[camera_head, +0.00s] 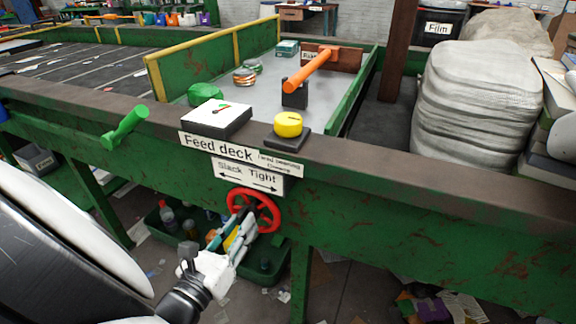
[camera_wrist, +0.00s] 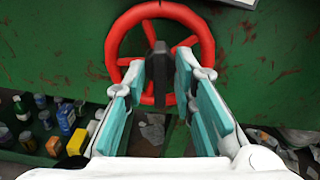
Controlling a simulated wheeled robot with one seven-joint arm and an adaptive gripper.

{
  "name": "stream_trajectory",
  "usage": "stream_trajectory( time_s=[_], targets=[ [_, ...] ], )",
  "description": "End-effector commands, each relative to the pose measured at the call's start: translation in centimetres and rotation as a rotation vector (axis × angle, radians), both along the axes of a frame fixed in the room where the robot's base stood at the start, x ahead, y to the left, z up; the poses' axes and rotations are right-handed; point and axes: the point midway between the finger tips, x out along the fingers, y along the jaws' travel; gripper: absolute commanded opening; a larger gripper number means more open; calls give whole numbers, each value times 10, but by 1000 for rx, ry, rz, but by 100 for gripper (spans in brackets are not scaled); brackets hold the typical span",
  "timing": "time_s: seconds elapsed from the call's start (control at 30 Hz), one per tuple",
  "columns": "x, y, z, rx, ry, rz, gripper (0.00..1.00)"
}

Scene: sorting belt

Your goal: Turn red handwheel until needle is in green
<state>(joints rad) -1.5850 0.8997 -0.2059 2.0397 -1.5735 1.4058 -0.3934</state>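The red handwheel (camera_head: 254,210) is on the green front panel, under the "Slack Tight" sign (camera_head: 248,177). It also shows in the wrist view (camera_wrist: 122,30). A dark block (camera_wrist: 157,62) shows at its middle. My gripper (camera_head: 244,216) is at the wheel's lower part. In the wrist view its teal-padded fingers (camera_wrist: 160,70) stand apart, one on each side of the dark block, with a gap visible; contact with the wheel cannot be told. The gauge (camera_head: 217,117) on the ledge has a white face with small red and green marks; the needle's exact place is too small to read.
A yellow button (camera_head: 288,125), a green lever (camera_head: 126,127) and an orange lever (camera_head: 311,70) are on or by the deck above. A green bin (camera_head: 274,284) of bottles is below the wheel. A wrapped bale (camera_head: 476,105) stands at right.

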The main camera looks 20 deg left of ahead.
Motion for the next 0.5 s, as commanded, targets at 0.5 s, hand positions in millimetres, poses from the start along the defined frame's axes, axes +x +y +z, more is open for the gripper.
stream_trajectory(
  time_s=[0.5],
  targets=[
    [0, 0, 2, -88, 8, -1, 0]
  ],
)
